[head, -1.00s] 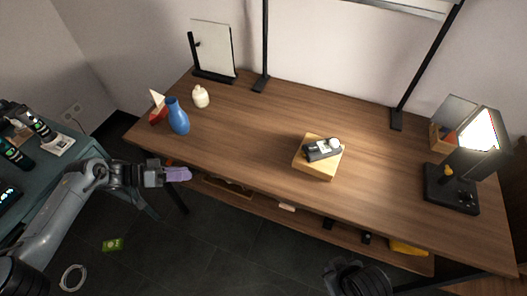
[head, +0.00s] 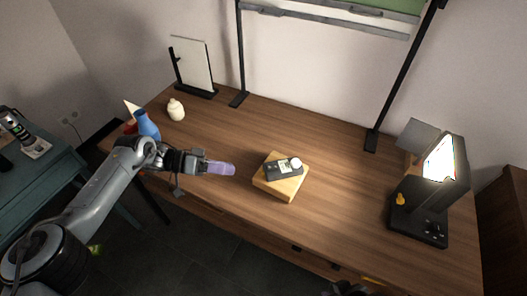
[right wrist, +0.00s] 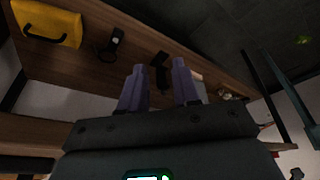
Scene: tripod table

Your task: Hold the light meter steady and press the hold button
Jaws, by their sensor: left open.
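The light meter (head: 272,173) is a small dark device with a pale display and a white dome. It lies on top of a light wooden block (head: 277,189) near the middle of the table. The hold button is too small to make out. My left gripper (head: 229,169), with lilac fingers, is to the left of the block, apart from it and pointing towards it. It is open and empty. My right gripper shows in the right wrist view (right wrist: 158,80) with its two purple fingers apart and nothing between them, facing the area below the tabletop.
The wooden table (head: 345,190) is clear around the block. A lamp with a dark base (head: 418,225) stands at the right. A blue vase (head: 147,126), a cream jar (head: 176,110) and a framed panel (head: 192,64) stand at the left. A yellow case (right wrist: 48,25) lies on the lower shelf.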

